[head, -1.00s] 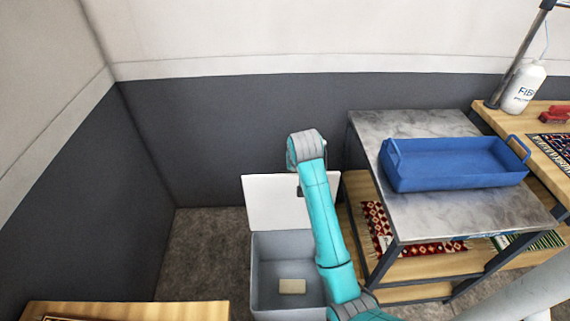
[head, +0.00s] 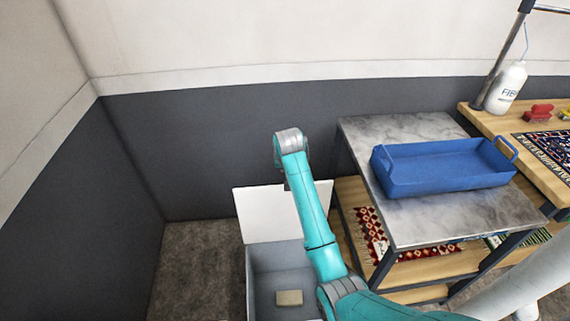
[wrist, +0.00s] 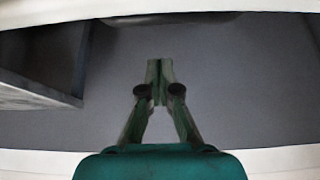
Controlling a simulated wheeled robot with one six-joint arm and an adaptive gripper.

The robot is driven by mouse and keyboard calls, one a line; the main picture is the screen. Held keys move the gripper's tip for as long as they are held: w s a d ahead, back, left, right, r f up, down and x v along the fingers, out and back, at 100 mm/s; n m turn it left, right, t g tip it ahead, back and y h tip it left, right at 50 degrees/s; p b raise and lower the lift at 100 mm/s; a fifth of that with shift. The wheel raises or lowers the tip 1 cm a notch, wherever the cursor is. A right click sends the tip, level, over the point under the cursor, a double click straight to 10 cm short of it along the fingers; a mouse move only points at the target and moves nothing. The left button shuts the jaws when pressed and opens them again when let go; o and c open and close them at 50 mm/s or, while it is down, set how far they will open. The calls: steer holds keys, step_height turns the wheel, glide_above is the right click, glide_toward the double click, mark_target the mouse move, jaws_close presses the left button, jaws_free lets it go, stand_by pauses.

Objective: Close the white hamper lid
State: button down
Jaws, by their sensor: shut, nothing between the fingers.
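The white hamper lid (head: 262,213) stands open and upright at the back of the grey hamper (head: 259,285) in the head view. The hamper is open at the top, and a small beige block (head: 289,297) lies on its floor. My teal arm passes in front of the right part of the lid and hamper. In the head view the arm hides most of my gripper. In the wrist view my gripper (wrist: 160,66) is shut and empty, its fingertips together against a dark grey background. I cannot tell from the pictures whether it touches the lid.
A marble-topped cart (head: 430,222) with a blue tub (head: 445,172) stands close to the right of the hamper, with a patterned rug (head: 373,238) on its shelf. A wooden table (head: 487,115) holds a white bottle (head: 506,88). Bare floor (head: 190,262) lies left of the hamper.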

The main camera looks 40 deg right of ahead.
steer(key=shift+s+a+f, duration=0.4)
steer(key=shift+s+a, duration=0.1)
steer(key=shift+s, duration=0.25)
steer(key=shift+s+a+f, duration=0.35)
steer(key=shift+s+a, duration=0.1)
steer(key=shift+s, duration=0.25)
steer(key=shift+a, duration=0.1)
